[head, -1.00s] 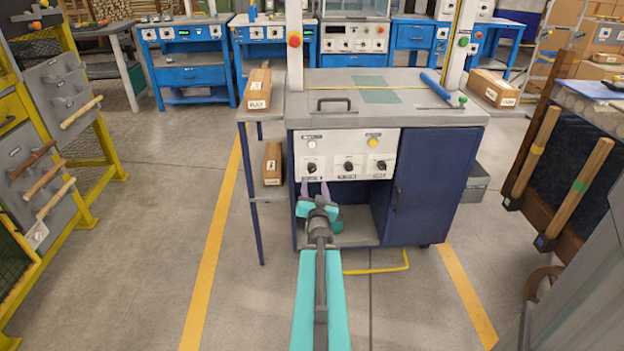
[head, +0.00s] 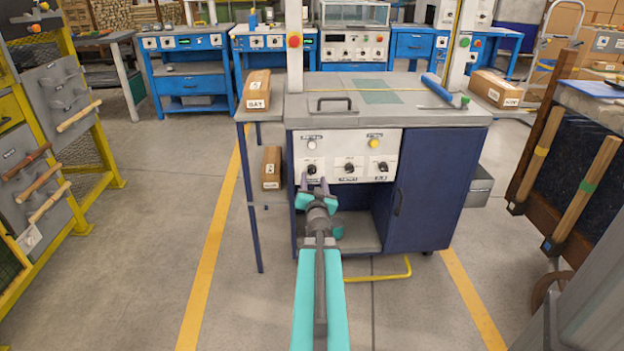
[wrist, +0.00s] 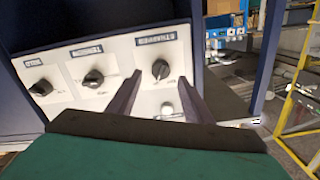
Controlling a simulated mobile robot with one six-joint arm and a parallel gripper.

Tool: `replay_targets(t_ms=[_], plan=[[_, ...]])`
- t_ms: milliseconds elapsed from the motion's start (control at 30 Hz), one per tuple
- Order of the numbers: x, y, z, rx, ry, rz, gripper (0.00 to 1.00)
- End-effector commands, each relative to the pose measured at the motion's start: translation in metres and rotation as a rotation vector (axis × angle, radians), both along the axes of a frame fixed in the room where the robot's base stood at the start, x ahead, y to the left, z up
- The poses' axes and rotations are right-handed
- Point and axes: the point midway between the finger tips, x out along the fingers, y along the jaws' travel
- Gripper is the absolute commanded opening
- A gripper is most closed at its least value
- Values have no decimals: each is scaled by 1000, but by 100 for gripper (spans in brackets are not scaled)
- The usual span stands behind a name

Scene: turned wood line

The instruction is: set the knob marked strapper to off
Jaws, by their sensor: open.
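The knob marked strapper (wrist: 160,69) is a black rotary knob on a white panel, its label upside down in the wrist view. In the head view it is the leftmost knob (head: 311,169) of the lower row. Its grip looks close to upright; I cannot read its position marks clearly. My gripper (wrist: 158,76) is open, with its two fingers on either side of the knob in the wrist view. In the head view my gripper (head: 315,183) is just below and in front of the knob. I cannot tell whether the fingers touch it.
Two similar knobs, the middle one (head: 349,168) and the right one (head: 383,167), share the panel. A white button (head: 312,144) and a yellow button (head: 374,143) sit above. A blue cabinet door (head: 425,190) is right, and a side shelf with a box (head: 271,167) is left.

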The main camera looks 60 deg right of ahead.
Motion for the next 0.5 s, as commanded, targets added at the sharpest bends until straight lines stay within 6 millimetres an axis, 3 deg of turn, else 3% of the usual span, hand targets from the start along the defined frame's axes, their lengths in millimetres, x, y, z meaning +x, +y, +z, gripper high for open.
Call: replay_targets(t_ms=[500], plan=[[23, -31, 0, 0, 0, 1, 46]])
